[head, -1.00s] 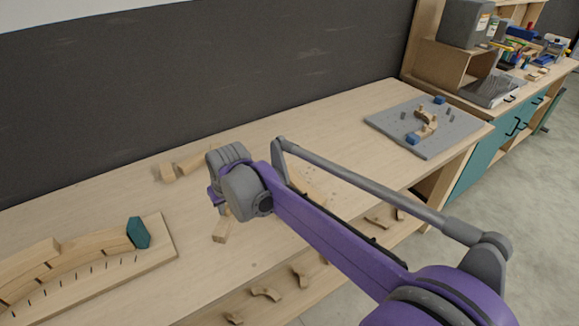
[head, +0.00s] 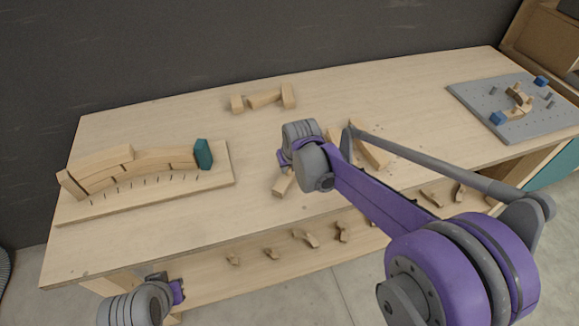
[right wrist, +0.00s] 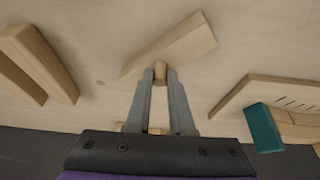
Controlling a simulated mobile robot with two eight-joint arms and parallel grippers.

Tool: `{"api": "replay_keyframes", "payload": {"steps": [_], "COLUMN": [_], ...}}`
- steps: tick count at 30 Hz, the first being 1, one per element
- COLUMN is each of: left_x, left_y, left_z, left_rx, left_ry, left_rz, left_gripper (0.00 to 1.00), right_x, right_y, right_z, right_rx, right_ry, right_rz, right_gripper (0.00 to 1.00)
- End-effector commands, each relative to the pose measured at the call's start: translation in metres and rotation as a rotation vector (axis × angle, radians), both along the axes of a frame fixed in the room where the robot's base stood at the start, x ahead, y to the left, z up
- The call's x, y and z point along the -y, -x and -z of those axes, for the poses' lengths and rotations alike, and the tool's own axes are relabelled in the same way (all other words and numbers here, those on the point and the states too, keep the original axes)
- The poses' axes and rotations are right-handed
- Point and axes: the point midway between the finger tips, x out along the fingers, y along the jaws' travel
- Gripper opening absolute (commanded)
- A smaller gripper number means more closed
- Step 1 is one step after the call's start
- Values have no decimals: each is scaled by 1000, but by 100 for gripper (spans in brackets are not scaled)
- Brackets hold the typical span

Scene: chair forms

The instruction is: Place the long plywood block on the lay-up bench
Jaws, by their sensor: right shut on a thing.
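My right gripper (right wrist: 160,88) hangs low over the lay-up bench (head: 190,235). Its fingers are shut on a small end or grip of pale wood between the tips. This appears to belong to the long plywood block (right wrist: 185,45), which extends across just beyond the fingertips. In the head view the block (head: 284,183) shows partly below the right wrist, close to the bench's front edge. I cannot tell whether it touches the bench top. My left gripper (head: 176,291) is at the lower left, in front of the bench; its fingers are not clear.
A curved lay-up of wood pieces (head: 110,165) on a board with a teal block (head: 203,154) stands left. Several wood blocks (head: 263,99) lie at the back, others (head: 370,152) right of my gripper. A grey pegboard (head: 525,120) is far right. Small pieces lie on the lower shelf.

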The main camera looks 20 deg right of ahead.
Motion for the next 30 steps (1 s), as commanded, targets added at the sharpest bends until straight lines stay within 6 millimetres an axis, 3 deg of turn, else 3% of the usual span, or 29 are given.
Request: {"api": "replay_keyframes", "payload": {"steps": [11,12,16,25,30], "left_x": [0,0,0,0,0], "left_y": [2,1,1,1,-1], "left_z": [4,3,3,2,-2], "left_rx": [-3,-3,-2,-1,2], "left_ry": [0,0,0,0,0], "left_rz": [0,0,0,0,0], "left_gripper": [0,0,0,0,0], "right_x": [0,0,0,0,0], "right_y": [0,0,0,0,5], "right_z": [5,4,4,2,-13], "right_rx": [0,0,0,1,1], "right_ry": [0,0,0,0,0], "right_rz": [0,0,0,0,0], "right_gripper": [0,26,50,51,51]}}
